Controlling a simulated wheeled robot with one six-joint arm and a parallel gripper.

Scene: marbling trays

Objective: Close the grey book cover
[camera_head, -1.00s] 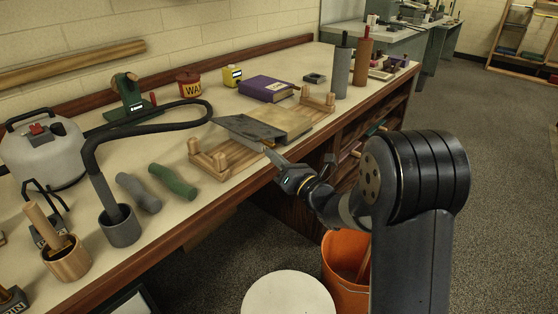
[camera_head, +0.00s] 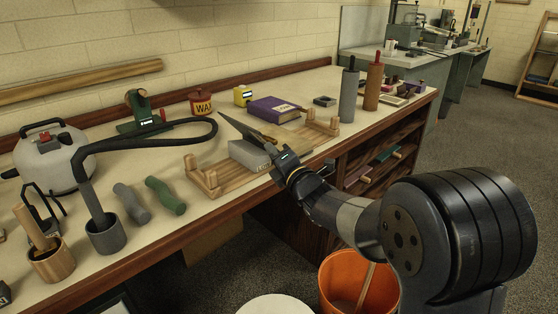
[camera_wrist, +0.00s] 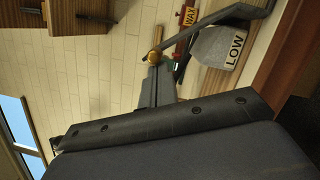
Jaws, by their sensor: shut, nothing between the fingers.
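The grey book (camera_head: 248,156) lies in a wooden cradle (camera_head: 211,184) on the long bench. Its dark cover (camera_head: 240,127) stands raised and tilted, seen nearly edge-on, with its point up to the left. My gripper (camera_head: 277,157) is shut and empty at the bench-front side of the book, close to the cover's lower end. I cannot tell whether it touches the cover. In the wrist view, a large dark studded surface fills the lower part; I cannot tell whether it is the cover or part of my gripper.
A purple book (camera_head: 275,109) lies behind the cradle. A grey roller (camera_head: 348,95) and a brown roller (camera_head: 373,86) stand to the right. Green (camera_head: 165,195) and grey (camera_head: 132,202) handles lie left. An orange bucket (camera_head: 345,284) stands on the floor below.

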